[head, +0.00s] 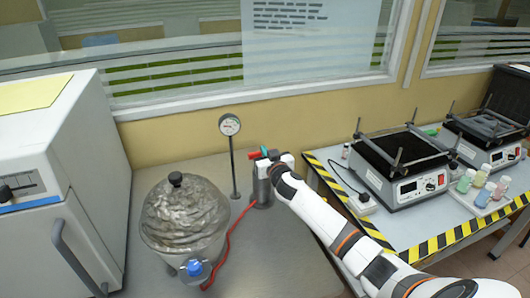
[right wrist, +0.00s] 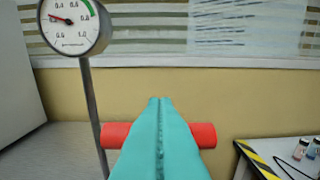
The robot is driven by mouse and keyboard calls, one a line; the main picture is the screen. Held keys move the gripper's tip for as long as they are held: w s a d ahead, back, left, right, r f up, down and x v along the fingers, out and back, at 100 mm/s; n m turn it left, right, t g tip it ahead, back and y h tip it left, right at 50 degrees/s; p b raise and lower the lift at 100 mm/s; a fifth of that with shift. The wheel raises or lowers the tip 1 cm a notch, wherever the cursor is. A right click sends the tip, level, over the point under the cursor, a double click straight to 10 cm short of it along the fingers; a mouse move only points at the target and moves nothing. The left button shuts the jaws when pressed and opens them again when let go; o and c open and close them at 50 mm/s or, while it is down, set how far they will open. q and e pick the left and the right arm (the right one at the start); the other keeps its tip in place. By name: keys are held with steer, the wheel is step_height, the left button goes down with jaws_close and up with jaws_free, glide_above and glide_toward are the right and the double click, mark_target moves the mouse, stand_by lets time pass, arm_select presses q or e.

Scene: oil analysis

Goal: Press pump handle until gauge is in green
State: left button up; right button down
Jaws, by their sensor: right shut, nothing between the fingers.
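The pump (head: 262,190) is a grey metal cylinder on the table, joined to a red hose. Its red handle (right wrist: 202,135) shows on both sides behind my right gripper (right wrist: 160,100) in the right wrist view. The teal fingers are shut with nothing between them and lie over the middle of the handle; I cannot tell if they touch it. The gauge (head: 229,125) stands on a thin post left of the pump. In the right wrist view the gauge (right wrist: 72,22) has its red needle at left, pointing away from the green arc at upper right. My left gripper is not in view.
A glass vessel with a crinkled silvery cover (head: 185,215) stands left of the pump, with a blue valve at its front. The red hose (head: 228,240) runs between them. A white cabinet (head: 90,150) is at left. Shaker devices (head: 400,165) and bottles stand at right behind striped tape.

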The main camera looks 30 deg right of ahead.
steer(key=shift+f, duration=0.1)
step_height(320, 180, down, 4)
steer(key=b, duration=0.3)
steer(key=shift+b, duration=0.3)
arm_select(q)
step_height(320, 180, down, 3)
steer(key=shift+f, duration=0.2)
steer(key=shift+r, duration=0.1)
arm_select(e)
steer(key=shift+r+p, duration=0.35)
steer(key=shift+p, duration=0.1)
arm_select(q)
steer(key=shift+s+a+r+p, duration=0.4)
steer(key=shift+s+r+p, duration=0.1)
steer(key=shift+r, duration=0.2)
arm_select(e)
steer(key=s+a+r, duration=0.1)
steer(key=s+r, duration=0.1)
steer(key=s, duration=0.3)
steer(key=s+a+r, duration=0.1)
steer(key=s+r, duration=0.1)
steer(key=s, duration=0.3)
steer(key=shift+s+a+r, duration=0.25)
